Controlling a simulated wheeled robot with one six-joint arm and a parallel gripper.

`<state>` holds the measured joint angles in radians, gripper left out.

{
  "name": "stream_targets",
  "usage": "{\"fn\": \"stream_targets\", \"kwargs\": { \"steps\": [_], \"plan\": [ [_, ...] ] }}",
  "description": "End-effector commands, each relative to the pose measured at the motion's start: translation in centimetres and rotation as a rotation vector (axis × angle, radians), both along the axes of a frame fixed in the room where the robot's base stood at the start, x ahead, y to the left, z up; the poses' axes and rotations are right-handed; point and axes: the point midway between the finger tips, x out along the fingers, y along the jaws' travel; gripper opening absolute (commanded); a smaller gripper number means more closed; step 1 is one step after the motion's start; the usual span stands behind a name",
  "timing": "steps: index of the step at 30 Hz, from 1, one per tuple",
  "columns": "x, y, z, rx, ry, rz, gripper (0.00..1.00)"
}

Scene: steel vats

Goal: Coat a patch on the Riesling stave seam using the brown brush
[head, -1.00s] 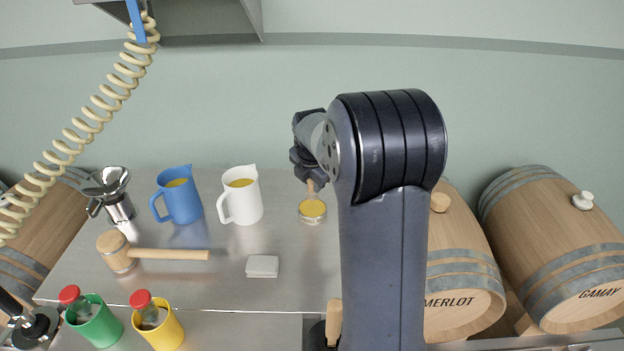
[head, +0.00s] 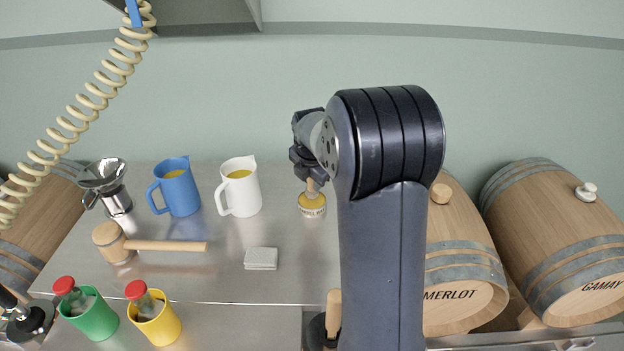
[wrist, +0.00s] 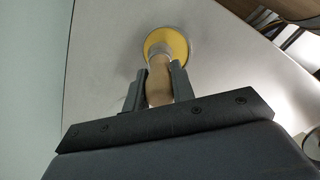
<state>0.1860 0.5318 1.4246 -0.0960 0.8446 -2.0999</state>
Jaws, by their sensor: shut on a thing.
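My gripper (head: 308,177) is shut on a brush with a pale brown wooden handle (wrist: 159,82), held pointing down. The brush also shows in the head view (head: 311,187). Its lower end is at the round tin (head: 312,209) with a yellow content, seen in the wrist view too (wrist: 178,44). The bristles are hidden, so I cannot tell how deep they are in the yellow. Barrels lettered MERLOT (head: 455,305) and GAMAY (head: 575,255) lie at the right. No Riesling lettering is readable; another barrel (head: 35,225) at the far left shows no lettering.
Left of the tin stand a white jug (head: 240,195), a blue jug (head: 178,195) and a metal funnel vessel (head: 108,185). A mallet (head: 150,245) and a grey pad (head: 261,258) lie in front. Green (head: 95,318) and yellow (head: 158,325) cups hold red-capped bottles. A coiled hose (head: 85,105) hangs left.

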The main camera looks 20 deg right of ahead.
Motion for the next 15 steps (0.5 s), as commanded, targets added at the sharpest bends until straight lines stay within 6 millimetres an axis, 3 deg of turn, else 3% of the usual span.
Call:
{"fn": "stream_targets", "kwargs": {
  "steps": [15],
  "plan": [
    [0.00,0.00,-0.58,0.000,0.000,0.000,0.01]
  ]
}}
